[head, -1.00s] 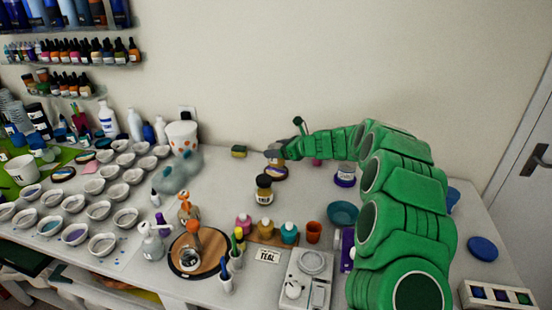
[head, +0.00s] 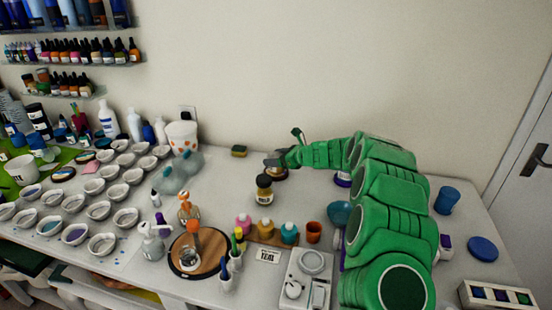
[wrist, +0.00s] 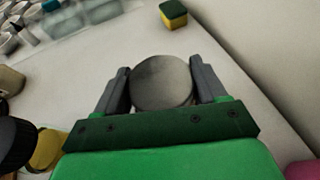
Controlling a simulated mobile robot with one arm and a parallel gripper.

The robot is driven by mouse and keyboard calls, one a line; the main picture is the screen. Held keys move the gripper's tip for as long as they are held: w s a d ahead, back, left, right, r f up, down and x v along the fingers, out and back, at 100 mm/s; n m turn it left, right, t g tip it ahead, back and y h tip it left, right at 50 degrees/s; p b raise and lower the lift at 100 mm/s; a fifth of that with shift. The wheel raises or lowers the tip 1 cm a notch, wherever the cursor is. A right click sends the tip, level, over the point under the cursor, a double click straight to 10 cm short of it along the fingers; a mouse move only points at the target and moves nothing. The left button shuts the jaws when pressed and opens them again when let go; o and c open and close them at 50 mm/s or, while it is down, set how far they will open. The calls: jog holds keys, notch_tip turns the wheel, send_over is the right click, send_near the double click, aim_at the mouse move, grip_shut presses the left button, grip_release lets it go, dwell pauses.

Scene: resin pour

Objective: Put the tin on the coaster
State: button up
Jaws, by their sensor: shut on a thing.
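My gripper (wrist: 162,88) is shut on a round grey tin (wrist: 161,82), seen from above between the two dark fingers in the wrist view. In the head view my gripper (head: 273,161) is over the back middle of the table. A dark round thing with a brownish edge, perhaps the coaster (head: 281,175), shows just below the gripper, partly hidden by it. The tin hides whatever is under it in the wrist view, so I cannot tell whether it touches anything.
A black-capped amber bottle (head: 264,189) stands just in front of the gripper. A green and yellow sponge (head: 239,151) lies behind to the left; it also shows in the wrist view (wrist: 173,14). Small bottles and a scale (head: 306,277) stand nearer. The wall is close behind.

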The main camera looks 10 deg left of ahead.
jog(key=shift+f, duration=0.1)
jog(key=o, duration=1.2)
jog(key=shift+d+r, duration=0.1)
jog(key=shift+r, duration=0.1)
jog(key=v, duration=1.1)
jog(key=shift+s+d+r, duration=0.1)
jog(key=shift+d, duration=0.3)
